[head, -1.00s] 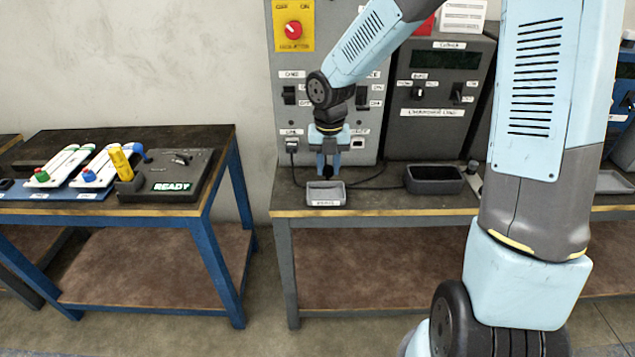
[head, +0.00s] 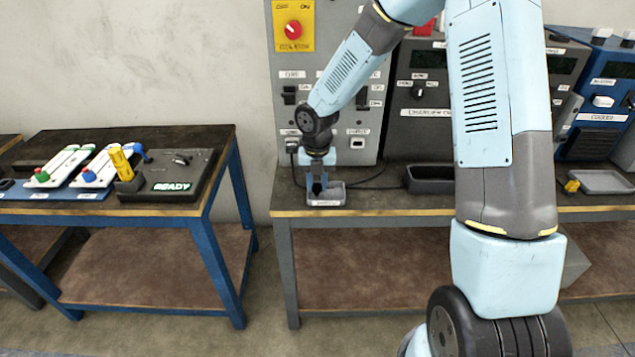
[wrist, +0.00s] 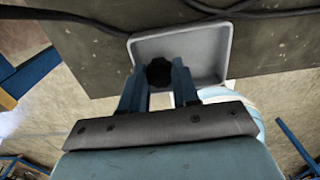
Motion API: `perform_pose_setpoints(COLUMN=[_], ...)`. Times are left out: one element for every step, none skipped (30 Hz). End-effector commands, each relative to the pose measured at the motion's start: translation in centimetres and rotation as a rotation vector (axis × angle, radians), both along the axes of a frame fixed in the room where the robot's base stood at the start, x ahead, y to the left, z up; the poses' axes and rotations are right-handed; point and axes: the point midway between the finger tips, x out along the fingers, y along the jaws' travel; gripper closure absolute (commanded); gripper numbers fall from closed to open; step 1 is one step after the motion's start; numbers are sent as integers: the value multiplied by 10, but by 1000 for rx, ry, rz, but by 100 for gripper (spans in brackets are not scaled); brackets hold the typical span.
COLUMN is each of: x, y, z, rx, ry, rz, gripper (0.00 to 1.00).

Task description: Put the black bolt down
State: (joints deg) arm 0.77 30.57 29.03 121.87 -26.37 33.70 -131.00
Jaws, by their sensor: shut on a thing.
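The black bolt (wrist: 159,72) shows its dark knobbed head between my gripper's two blue fingers in the wrist view. My gripper (head: 317,190) is shut on it and points down at a small grey tray (head: 338,198) with a white label on its front. In the wrist view the same tray (wrist: 215,55) lies below the bolt, with its bare floor to the right of it. The fingertips are at the tray's left part in the head view. I cannot tell whether the bolt touches the tray floor.
The tray stands near the front edge of a workbench (head: 390,200). A dark empty bin (head: 430,180) stands to its right, and black cables lie behind. A control panel (head: 290,125) rises at the back. A second table (head: 60,209) with batteries stands left.

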Motion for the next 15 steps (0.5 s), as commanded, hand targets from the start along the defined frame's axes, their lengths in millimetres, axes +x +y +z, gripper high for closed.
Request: perform_pose_setpoints(x=[0, 0, 0, 0, 0, 0, 0, 0, 0, 0, 0, 0, 0, 0, 0], y=[0, 0, 0, 0, 0, 0, 0, 0, 0, 0, 0, 0, 0, 0, 0], z=[0, 0, 0, 0, 0, -1, -1, -1, -1, -1, -1, -1, -1, -1, 0], rx=[0, 0, 0, 0, 0, 0, 0, 0, 0, 0, 0, 1, 1, 1, 2], ry=[0, 0, 0, 0, 0, 0, 0, 0, 0, -1, -1, -1, -1, -1, -1], rz=[0, 0, 0, 0, 0, 0, 0, 0, 0, 0, 0, 0, 1, 0, 0], gripper=[100, 100, 100, 100, 100, 100, 67, 64, 60, 57, 54, 51, 48, 45, 44])
